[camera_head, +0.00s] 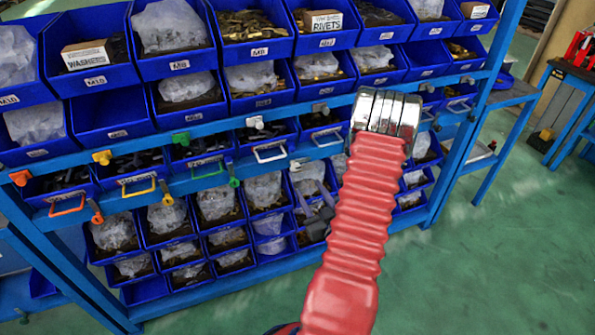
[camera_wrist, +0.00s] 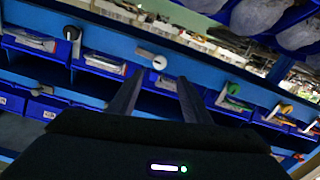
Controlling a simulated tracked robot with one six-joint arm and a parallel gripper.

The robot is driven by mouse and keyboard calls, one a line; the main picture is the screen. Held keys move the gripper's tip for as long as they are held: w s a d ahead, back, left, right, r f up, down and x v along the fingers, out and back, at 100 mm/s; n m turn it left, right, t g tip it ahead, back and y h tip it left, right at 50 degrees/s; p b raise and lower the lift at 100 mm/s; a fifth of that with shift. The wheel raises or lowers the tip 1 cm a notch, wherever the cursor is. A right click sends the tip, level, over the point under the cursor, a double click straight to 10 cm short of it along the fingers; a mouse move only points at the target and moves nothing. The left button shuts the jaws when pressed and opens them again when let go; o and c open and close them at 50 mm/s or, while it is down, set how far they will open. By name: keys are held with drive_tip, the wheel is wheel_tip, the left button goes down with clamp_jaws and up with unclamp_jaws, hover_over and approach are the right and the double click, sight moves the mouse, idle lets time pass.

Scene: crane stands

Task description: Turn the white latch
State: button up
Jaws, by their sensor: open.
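The white latch (camera_wrist: 159,62) has a round white knob with a pale lever reaching to the upper left, on a blue rail in the wrist view. My gripper (camera_wrist: 160,77) is open and empty. Its two dark fingers point toward the latch, which shows between and just beyond their tips. I cannot tell how large the gap is, and no contact shows. In the head view, a white latch (camera_head: 255,122) sits on the upper blue rail, left of my red arm.
A green latch (camera_wrist: 233,88), a yellow latch (camera_wrist: 286,109) and a black latch (camera_wrist: 71,33) share the rail in the wrist view. Coloured drawer handles, such as a white handle (camera_head: 269,153), stick out nearby. Blue bins fill the rack.

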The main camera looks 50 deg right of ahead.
sight(296, 168)
drive_tip(key=x, duration=1.1)
drive_tip(key=shift+w+d, duration=0.1)
drive_tip(key=shift+w, duration=0.05)
drive_tip(key=shift+c, duration=0.2)
drive_tip(key=c, duration=1)
drive_tip(key=shift+n, duration=0.4)
drive_tip(key=o, duration=1)
drive_tip(key=shift+o, duration=0.2)
